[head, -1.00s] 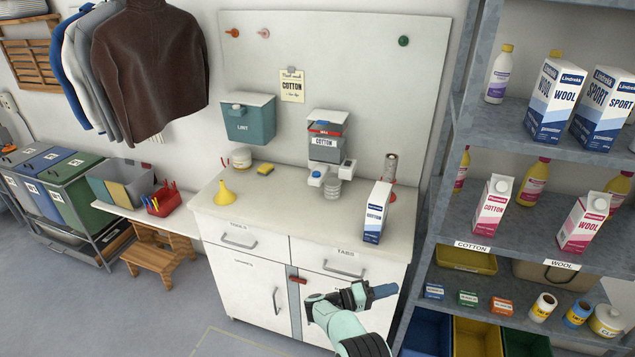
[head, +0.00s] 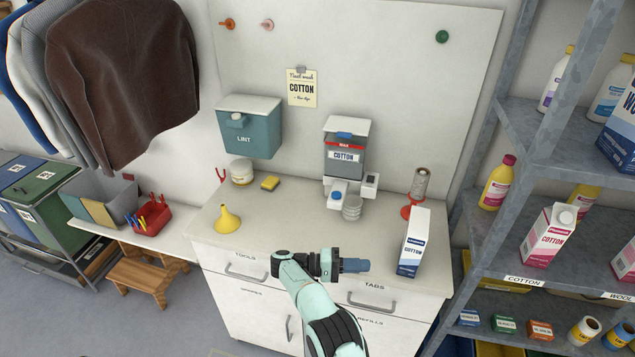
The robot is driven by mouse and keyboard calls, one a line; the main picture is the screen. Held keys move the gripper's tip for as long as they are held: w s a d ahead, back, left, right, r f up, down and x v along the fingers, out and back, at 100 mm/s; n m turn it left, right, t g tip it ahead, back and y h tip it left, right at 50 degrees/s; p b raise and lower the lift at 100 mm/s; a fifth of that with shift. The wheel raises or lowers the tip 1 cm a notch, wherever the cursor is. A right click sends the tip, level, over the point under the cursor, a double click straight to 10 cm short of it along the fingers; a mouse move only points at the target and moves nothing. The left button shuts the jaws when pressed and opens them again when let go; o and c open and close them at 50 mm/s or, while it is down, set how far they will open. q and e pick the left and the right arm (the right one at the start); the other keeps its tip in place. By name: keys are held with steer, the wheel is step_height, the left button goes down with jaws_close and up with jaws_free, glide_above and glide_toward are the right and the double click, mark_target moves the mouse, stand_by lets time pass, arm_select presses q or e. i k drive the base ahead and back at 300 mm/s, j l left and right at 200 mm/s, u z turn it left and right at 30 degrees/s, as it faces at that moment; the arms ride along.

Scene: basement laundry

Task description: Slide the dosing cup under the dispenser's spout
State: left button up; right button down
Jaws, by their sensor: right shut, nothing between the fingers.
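The dispenser (head: 345,150) is mounted on the back panel, with a clear-grey tank labelled COTTON, a red MAX line and a blue button. The dosing cup (head: 352,207), small, clear and ribbed, stands upright on the counter at the dispenser's lower front, near its spout (head: 337,193). I cannot tell whether it is exactly beneath the spout. My right gripper (head: 362,265) is shut and empty, over the counter's front edge, in front of and below the cup and apart from it. My left gripper is not in view.
A lint box (head: 249,128), yellow funnel (head: 228,219) and sponge (head: 270,183) are to the left. A red-based roll holder (head: 418,190) stands behind the carton. The counter (head: 290,217) between funnel and cup is clear.

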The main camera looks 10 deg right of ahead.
mark_target(352, 205)
steer(key=i+j, duration=0.2)
steer(key=i, duration=0.2)
steer(key=i+j, duration=0.15)
steer(key=i, duration=0.25)
steer(key=i+j, duration=0.2)
steer(key=i, duration=0.15)
